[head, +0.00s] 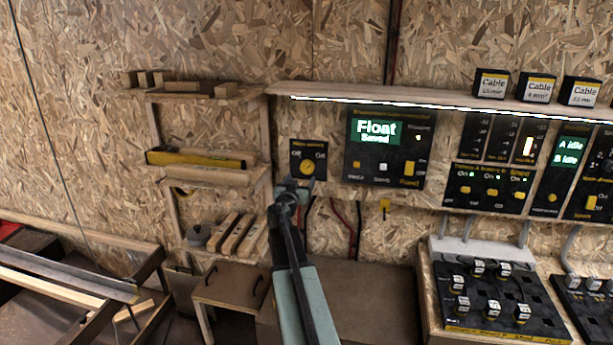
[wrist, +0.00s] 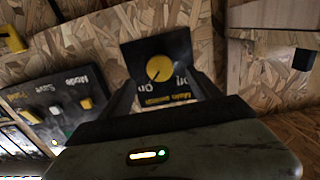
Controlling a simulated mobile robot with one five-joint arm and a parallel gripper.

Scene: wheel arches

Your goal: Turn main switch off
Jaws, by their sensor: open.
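The main switch is a round yellow knob (head: 307,167) on a small black plate on the chipboard wall. "Off" is printed at its upper left and "On" at its upper right. In the wrist view the knob (wrist: 159,68) appears upside down, and its dark mark seems to lean toward "On". My gripper (head: 291,187) is just below and left of the knob in the head view. In the wrist view my gripper's open fingers (wrist: 165,88) stand either side of the plate, with nothing between them. The knob looks apart from the fingers.
A black panel with a "Float Saved" display (head: 377,133) is right of the switch. More switch panels (head: 487,188) lie further right. Wooden shelves with a yellow level (head: 200,158) stand to the left. A shelf (head: 440,102) runs above the panels. A brown bench top (head: 365,300) lies below.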

